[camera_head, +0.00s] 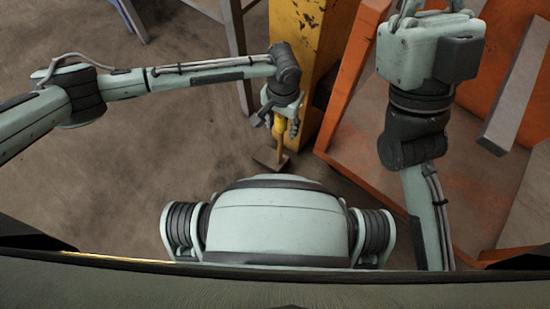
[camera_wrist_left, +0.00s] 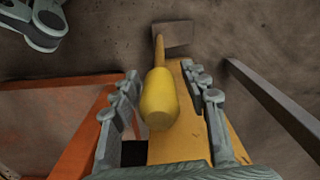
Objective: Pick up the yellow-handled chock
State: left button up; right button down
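The chock has a yellow handle (camera_head: 278,130) and a flat brownish block (camera_head: 270,163) that appears to rest on the floor. My left gripper (camera_head: 281,112) is over the top of the handle. In the left wrist view, the thick yellow grip (camera_wrist_left: 160,98) sits between the two fingers of my left gripper (camera_wrist_left: 162,88), with a visible gap on the right side and a narrow one on the left. The block (camera_wrist_left: 173,38) shows beyond the fingertips. My right gripper (camera_head: 432,8) is at the top edge, partly cut off, away from the chock.
A worn yellow post (camera_head: 308,40) stands right behind the left gripper. An orange metal frame (camera_head: 350,85) with an orange panel (camera_head: 400,180) fills the right side. A grey bar (camera_head: 237,45) leans beside the post.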

pick_arm(q)
grip_shut()
jog(key=shift+r, duration=0.1)
dwell(0.3)
jog(key=shift+r, duration=0.1)
